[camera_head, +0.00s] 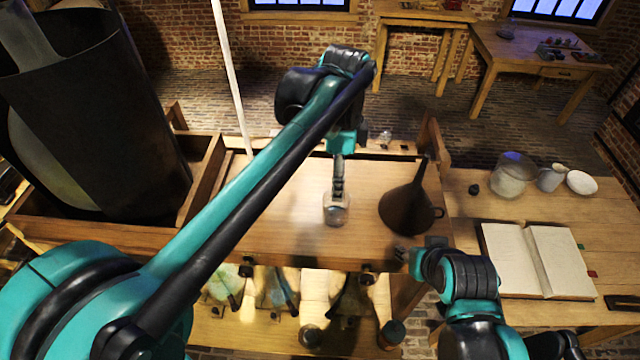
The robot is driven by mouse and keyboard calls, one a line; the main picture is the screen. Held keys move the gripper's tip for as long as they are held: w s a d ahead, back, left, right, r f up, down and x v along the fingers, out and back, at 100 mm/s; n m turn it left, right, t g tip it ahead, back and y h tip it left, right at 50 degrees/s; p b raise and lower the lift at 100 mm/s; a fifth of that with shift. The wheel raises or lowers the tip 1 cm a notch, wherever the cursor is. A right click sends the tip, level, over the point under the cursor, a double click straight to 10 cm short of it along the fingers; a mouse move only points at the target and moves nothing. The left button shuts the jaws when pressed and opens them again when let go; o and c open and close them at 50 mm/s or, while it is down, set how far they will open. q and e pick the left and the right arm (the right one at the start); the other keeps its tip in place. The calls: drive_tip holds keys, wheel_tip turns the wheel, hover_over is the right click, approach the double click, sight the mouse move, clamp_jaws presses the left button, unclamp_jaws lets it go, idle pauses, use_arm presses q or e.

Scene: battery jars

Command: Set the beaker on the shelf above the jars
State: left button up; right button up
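A small clear glass beaker (336,215) is upright at the middle of the wooden shelf (275,222), and it looks to be on or just above the boards. My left gripper (338,192) points straight down at the beaker's rim. Its fingers are seen edge-on and look narrow, so I cannot tell whether they grip the glass. The jars (270,288) are below the shelf's front edge, partly hidden by the shelf and my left arm. My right gripper (402,256) is by the shelf's front right corner, away from the beaker; its finger opening is unclear.
A dark funnel (405,210) stands on the shelf right of the beaker. A large dark cylinder (95,120) fills the left. The right table holds an open book (540,260), a glass jar (512,175), a cup (551,178) and a bowl (581,182).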

use_arm(q)
drive_tip(key=s+a+f+n+t, duration=0.3)
drive_tip(key=s+a+f+n, duration=0.2)
drive_tip(key=a+n, duration=0.4)
drive_tip(key=s+a+f+n+t, duration=0.4)
drive_tip(key=s+a+n, duration=0.3)
drive_tip(key=a+n, duration=0.2)
drive_tip(key=shift+s+a+f, duration=0.15)
drive_tip(key=shift+a+f, duration=0.1)
drive_tip(key=shift+f, duration=0.1)
